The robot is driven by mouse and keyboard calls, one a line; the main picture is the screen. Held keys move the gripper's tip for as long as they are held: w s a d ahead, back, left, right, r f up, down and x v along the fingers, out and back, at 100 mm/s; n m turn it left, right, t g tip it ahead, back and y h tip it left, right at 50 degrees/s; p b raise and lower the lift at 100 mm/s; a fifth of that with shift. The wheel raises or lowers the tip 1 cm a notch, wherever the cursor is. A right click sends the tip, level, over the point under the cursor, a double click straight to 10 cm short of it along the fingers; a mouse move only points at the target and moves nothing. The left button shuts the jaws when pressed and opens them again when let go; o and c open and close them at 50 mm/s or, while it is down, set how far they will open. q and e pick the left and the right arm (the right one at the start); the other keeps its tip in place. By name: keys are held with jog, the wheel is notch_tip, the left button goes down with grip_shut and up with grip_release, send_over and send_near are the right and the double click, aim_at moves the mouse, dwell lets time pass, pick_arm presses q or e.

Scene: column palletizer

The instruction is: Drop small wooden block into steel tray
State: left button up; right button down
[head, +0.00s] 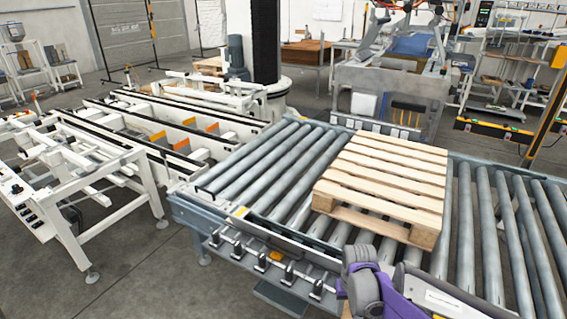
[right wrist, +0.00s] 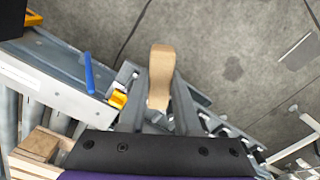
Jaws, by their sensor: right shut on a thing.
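My right gripper (right wrist: 160,95) is shut on a small wooden block (right wrist: 161,70). The block is pale, long and rounded at its outer end, and it sticks out past the two grey fingers over the floor in the right wrist view. In the head view my purple and grey right arm comes in at the bottom right, in front of the rollers; its fingertips are not clearly visible there. A flat grey tray-like piece (head: 283,298) shows low at the conveyor's front side; I cannot tell whether it is the steel tray. My left gripper is not in view.
A wooden pallet (head: 385,180) lies on the roller conveyor (head: 270,170); its corner shows in the right wrist view (right wrist: 38,145). The conveyor's front side carries several brackets. White frames (head: 75,170) stand at the left. Bare floor (head: 150,280) lies in front.

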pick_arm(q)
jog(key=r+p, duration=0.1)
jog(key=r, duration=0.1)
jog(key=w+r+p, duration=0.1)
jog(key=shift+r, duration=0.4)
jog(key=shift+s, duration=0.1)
